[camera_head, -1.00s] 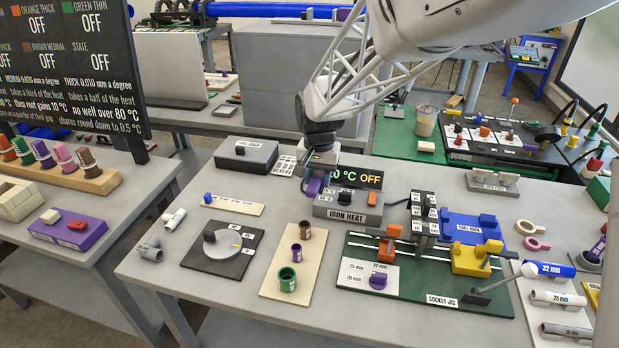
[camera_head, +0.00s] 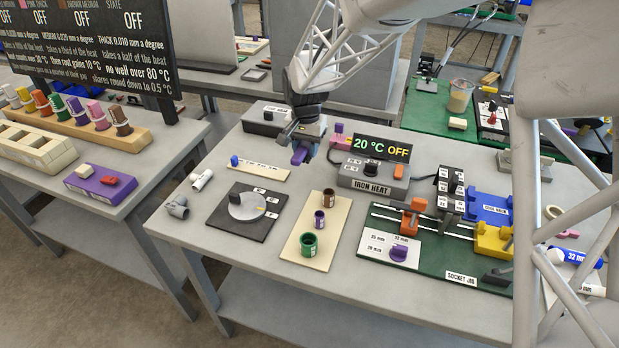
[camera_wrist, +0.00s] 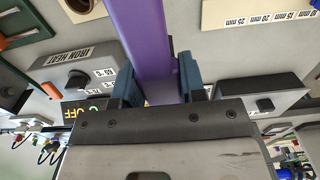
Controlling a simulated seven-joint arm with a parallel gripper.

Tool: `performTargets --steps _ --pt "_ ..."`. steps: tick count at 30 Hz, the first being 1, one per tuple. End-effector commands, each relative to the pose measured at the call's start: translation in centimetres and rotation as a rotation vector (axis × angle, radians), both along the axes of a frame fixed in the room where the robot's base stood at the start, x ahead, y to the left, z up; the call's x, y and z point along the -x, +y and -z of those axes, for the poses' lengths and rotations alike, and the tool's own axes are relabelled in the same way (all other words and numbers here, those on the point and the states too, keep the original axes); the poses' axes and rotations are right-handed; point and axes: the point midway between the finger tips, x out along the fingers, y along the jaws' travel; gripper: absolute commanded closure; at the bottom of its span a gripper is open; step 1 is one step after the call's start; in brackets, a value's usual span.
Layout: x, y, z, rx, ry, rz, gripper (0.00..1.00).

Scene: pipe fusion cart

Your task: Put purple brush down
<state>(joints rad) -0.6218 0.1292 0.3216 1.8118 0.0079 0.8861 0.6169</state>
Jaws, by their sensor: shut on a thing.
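My gripper (camera_head: 303,150) is in the air above the back of the grey workbench (camera_head: 222,296), left of the iron heat box. It is shut on the purple brush (camera_head: 299,156), whose lower end shows below the fingers in the head view. In the wrist view the purple brush (camera_wrist: 144,40) is a long smooth purple bar between the two blue-grey fingers. It reaches past the top edge, so its far end is hidden there. The brush appears clear of the bench top.
The iron heat box (camera_head: 372,180) reads 20 °C OFF. A dark grey box (camera_head: 266,120) stands behind left. A labelled strip (camera_head: 262,169), a round dial on a dark plate (camera_head: 268,222) and a cream board with rings (camera_head: 333,251) lie in front. The green socket jig (camera_head: 438,265) is right.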

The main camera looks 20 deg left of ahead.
Motion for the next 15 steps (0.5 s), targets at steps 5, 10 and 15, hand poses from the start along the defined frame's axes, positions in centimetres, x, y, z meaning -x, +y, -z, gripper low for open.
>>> performTargets --steps 5,10,15 --pt "0.0 0.0 1.2 0.001 0.001 0.000 1.00" --pt "0.0 0.0 3.5 0.001 0.002 0.000 1.00" --pt "0.0 0.0 5.5 0.001 0.001 0.000 1.00"
